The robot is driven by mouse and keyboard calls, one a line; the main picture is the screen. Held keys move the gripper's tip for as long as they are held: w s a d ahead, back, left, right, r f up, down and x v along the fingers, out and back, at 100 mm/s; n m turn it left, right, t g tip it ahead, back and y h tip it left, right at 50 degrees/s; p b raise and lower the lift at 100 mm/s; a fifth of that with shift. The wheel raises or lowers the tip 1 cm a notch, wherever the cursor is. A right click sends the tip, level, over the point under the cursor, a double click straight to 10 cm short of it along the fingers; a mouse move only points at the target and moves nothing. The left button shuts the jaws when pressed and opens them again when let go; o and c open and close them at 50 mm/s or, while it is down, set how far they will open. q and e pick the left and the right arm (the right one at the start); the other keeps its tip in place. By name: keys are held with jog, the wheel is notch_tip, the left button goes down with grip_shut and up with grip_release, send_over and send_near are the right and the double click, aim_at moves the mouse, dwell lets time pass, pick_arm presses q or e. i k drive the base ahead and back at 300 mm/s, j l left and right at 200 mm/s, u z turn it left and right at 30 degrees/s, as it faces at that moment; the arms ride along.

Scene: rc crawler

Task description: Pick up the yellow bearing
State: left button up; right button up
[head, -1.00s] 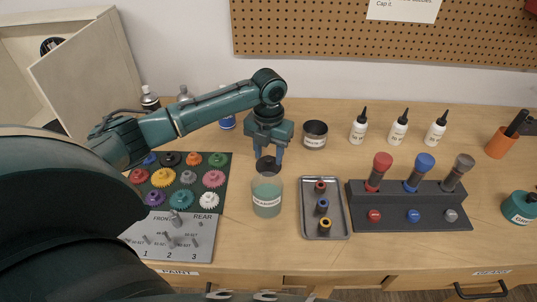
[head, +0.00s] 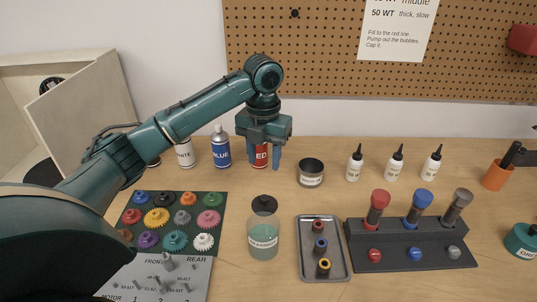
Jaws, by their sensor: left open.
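The yellow bearing (head: 323,268) is a small ring with a dark centre. It sits at the near end of a grey metal tray (head: 305,269), in line with a blue bearing (head: 320,246) and a red bearing (head: 318,227). My left gripper (head: 263,160) points down, open and empty. It appears in front of the red spray can (head: 260,155), up and left of the tray and well apart from the yellow bearing. My right gripper is out of view.
A clear jar with a black lid (head: 263,242) stands left of the tray. A dark rack with red, blue and grey-topped tools (head: 408,245) stands close on the right. A small tin (head: 311,173) is behind. Gears on a mat (head: 216,245) lie left.

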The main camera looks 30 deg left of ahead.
aim_at(324, 261)
jog(key=k, duration=1)
